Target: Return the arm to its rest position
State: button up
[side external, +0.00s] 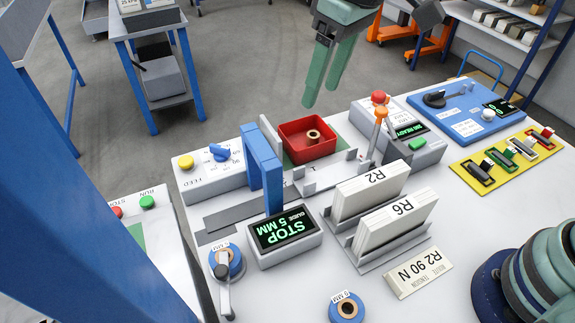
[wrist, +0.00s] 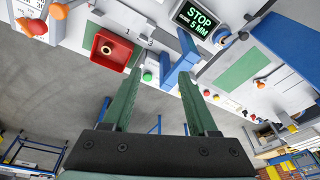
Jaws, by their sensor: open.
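My gripper (side external: 321,94) is in the air at the top middle of the side view, above and behind the far edge of the work table. Its two green fingers point down and are parted, with nothing between them. In the wrist view my gripper (wrist: 160,60) also shows open and empty, with the floor and table edge beyond. The red tray (side external: 291,155) with a brown ring (side external: 313,136) in it sits on the table below the fingers, apart from them.
A blue arch (side external: 261,165) stands near a display reading STOP (side external: 284,231). A lever with an orange knob (side external: 381,113) rises right of the tray. Paper stacks R2 (side external: 370,193) and R6 (side external: 397,222) stand in holders. A blue post (side external: 70,180) fills the left.

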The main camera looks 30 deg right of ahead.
jog(key=s+d+f+m+t, duration=0.1)
jog(key=s+d+m, duration=0.1)
jog(key=d, duration=0.9)
jog(key=s+d+f+m+t+h, duration=0.1)
jog(key=s+d+m+t, duration=0.1)
jog(key=d, duration=0.9)
jog(key=shift+s+d+m, duration=0.4)
jog(key=shift+s+m, duration=0.2)
jog(key=shift+s, duration=0.55)
